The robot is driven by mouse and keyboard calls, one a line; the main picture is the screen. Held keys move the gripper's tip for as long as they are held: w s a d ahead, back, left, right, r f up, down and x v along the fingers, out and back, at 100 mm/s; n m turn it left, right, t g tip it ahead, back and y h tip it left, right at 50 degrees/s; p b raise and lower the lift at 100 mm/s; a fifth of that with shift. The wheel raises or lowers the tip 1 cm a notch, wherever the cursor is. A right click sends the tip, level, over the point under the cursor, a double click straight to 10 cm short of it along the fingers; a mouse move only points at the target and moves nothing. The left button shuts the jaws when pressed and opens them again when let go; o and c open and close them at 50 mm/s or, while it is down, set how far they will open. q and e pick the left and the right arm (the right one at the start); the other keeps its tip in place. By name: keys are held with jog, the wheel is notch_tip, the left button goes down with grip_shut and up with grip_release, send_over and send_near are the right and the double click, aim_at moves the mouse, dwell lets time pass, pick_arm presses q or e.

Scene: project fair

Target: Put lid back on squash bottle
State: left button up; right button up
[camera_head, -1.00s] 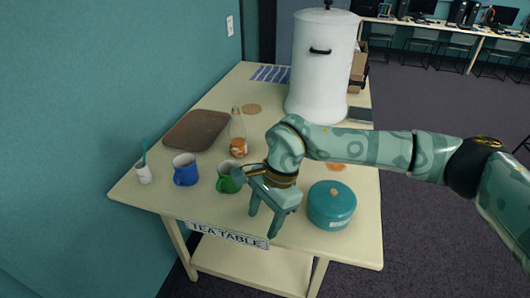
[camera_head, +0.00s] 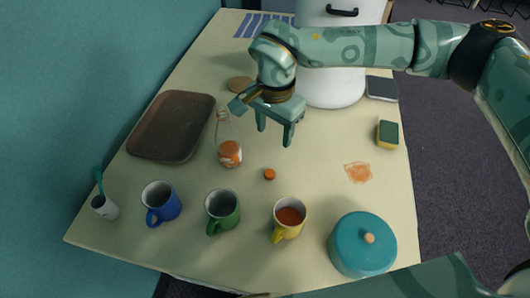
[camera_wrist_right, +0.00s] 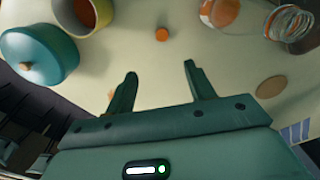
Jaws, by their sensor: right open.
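The squash bottle (camera_head: 229,147) is clear glass with orange squash at its bottom. It stands uncapped on the table, left of centre; part of it shows in the wrist view (camera_wrist_right: 220,12). A small round orange lid (camera_head: 269,174) lies on the tabletop to the right of the bottle, and it also shows in the wrist view (camera_wrist_right: 162,34). My right gripper (camera_head: 274,134) is open and empty above the table, behind the lid in the head view. In the wrist view the lid lies beyond the gap between the fingertips (camera_wrist_right: 160,70). My left gripper is not in view.
Blue (camera_head: 160,203), green (camera_head: 223,211) and yellow (camera_head: 289,219) mugs line the front, near a teal lidded pot (camera_head: 361,246). A brown tray (camera_head: 171,126) lies left. A white urn (camera_head: 335,75), sponge (camera_head: 387,134) and orange stain (camera_head: 358,173) are right. Table around the lid is clear.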

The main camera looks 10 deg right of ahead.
send_over(270, 173)
jog(key=f, duration=1)
jog(key=shift+d+f+b, duration=0.2)
jog(key=shift+f+b, duration=0.15)
jog(key=shift+f, duration=0.05)
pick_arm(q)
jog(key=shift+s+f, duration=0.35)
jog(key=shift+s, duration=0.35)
pick_arm(e)
jog(key=shift+f, duration=0.2)
jog(key=f, duration=0.5)
jog(key=shift+a+f, duration=0.1)
jog(key=shift+a, duration=0.15)
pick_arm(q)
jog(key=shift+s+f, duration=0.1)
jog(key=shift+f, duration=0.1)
pick_arm(e)
jog(key=c, duration=1)
